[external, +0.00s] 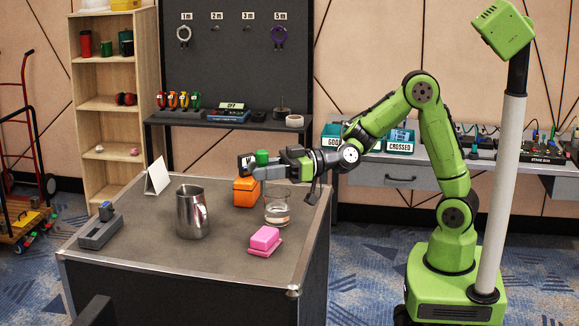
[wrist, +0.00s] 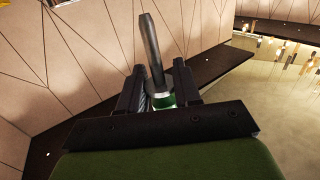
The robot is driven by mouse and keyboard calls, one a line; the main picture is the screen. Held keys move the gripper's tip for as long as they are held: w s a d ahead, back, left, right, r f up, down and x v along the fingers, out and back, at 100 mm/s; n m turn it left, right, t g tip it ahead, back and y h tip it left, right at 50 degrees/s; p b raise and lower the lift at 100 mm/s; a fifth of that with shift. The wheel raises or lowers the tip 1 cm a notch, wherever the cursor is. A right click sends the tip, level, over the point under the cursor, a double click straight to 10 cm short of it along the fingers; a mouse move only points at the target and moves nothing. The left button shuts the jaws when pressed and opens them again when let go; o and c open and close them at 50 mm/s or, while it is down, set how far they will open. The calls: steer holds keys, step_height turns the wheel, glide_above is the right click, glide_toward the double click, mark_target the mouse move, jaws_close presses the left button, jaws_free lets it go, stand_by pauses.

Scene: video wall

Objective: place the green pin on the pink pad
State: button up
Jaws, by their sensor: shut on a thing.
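My gripper (external: 256,169) reaches in from the right over the back of the grey table. In the wrist view its two dark fingers (wrist: 163,90) are shut on the green pin (wrist: 165,101), which shows a green part, a pale collar and a long grey metal stem. In the external view the green part of the pin (external: 262,156) shows just above the fingers, over the orange box; the rest is hard to make out. The pink pad (external: 262,251) lies near the table's front right, with a thicker pink block (external: 265,237) on it. My gripper is behind and above it.
An orange box (external: 245,192) stands below my gripper. A glass beaker (external: 277,207) stands between it and the pad. A steel jug (external: 191,212), a white card (external: 158,177) and a grey device (external: 100,230) stand to the left. The front middle is clear.

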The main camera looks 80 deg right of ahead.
step_height(320, 180, down, 10)
steer(key=b, duration=0.3)
steer(key=shift+s+r, duration=0.1)
steer(key=shift+r, duration=0.1)
steer(key=shift+f+b, duration=0.15)
steer(key=shift+b, duration=0.3)
steer(key=o, duration=1.1)
